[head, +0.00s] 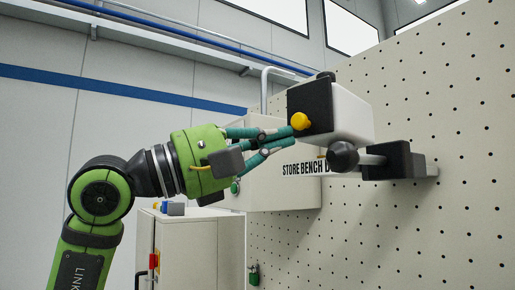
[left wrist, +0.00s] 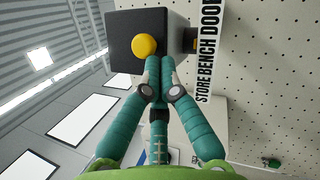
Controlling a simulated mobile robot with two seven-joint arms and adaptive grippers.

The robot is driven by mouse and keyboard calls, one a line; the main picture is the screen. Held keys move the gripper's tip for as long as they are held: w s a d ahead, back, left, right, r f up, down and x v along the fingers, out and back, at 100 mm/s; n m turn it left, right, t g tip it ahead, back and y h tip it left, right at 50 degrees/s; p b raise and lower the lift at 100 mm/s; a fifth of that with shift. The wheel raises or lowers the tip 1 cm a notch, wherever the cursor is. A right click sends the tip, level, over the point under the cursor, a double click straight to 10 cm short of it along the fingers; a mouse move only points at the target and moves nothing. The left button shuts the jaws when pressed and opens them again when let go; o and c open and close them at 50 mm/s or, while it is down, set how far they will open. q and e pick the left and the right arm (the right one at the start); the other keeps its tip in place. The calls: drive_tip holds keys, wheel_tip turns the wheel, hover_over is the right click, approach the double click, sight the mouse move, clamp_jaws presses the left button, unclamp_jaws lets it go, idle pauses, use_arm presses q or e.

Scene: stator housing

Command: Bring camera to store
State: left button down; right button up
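A white box with a black front (head: 350,112) and a yellow round knob (head: 300,121) is at the upper right in the head view. It may be the camera; I cannot tell for sure. Its black face shows at the top of the left wrist view (left wrist: 122,28). My left gripper (head: 292,137) has its teal fingers drawn together with their tips right at the knob. In the left wrist view the tips (left wrist: 161,62) meet just below the knob, and nothing shows between them. Whether they touch it is unclear. My right gripper is out of view.
A perforated panel (head: 440,130) fills the right side. A black block (head: 395,160) with a rod and black ball (head: 342,156) sticks out from it. A white sign reading "STORE BENCH DO…" (head: 302,169) is partly hidden. A pale cabinet (head: 200,250) stands below my arm.

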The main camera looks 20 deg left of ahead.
use_arm(q)
drive_tip(key=shift+s+d+b, duration=0.3)
drive_tip(key=shift+s+d, duration=0.35)
drive_tip(key=shift+d, duration=0.1)
drive_tip(key=shift+s+d+b, duration=0.2)
drive_tip(key=shift+d+b, duration=0.15)
drive_tip(key=shift+d, duration=0.35)
drive_tip(key=shift+s+d, duration=0.1)
drive_tip(key=shift+a+f+b, duration=0.25)
drive_tip(key=shift+b, duration=0.05)
drive_tip(key=b+v, duration=0.6)
drive_tip(key=v, duration=0.6)
drive_tip(key=shift+a+f, duration=0.25)
drive_tip(key=shift+f, duration=0.1)
drive_tip(key=shift+s+d, duration=0.15)
